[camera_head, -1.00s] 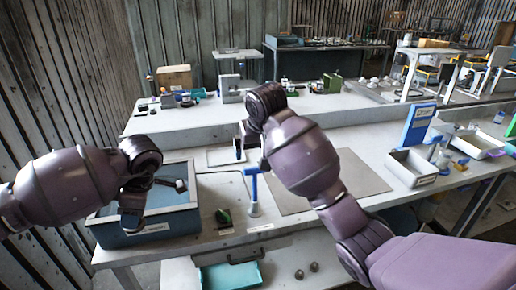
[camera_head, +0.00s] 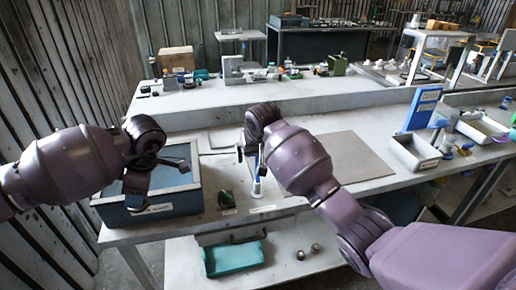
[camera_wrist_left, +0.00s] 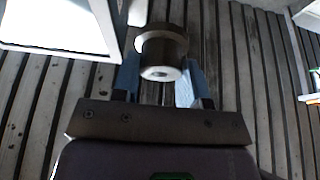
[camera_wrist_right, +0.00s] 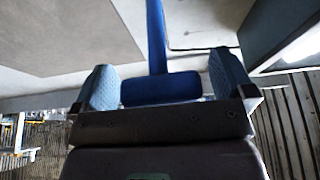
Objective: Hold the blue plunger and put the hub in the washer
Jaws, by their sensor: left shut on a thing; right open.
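The blue plunger (camera_head: 262,168) stands upright on the bench in the head view, partly behind my right arm. In the right wrist view its blue crossbar handle (camera_wrist_right: 160,89) lies between the fingers of my right gripper (camera_wrist_right: 164,80), which is open around it. My left gripper (camera_wrist_left: 162,82) is shut on the hub (camera_wrist_left: 162,48), a grey-brown flanged cylinder with a pale hole. The washer appears to be the blue-grey open box (camera_head: 170,206) with a front label. My left gripper is over this box in the head view, where the hub is hard to make out.
A small dark green part (camera_head: 226,198) lies between the box and the plunger. A grey mat (camera_head: 350,158) lies to the right, with a grey bin (camera_head: 414,155) and blue panel (camera_head: 421,108) beyond. A teal tray (camera_head: 234,258) is on the lower shelf.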

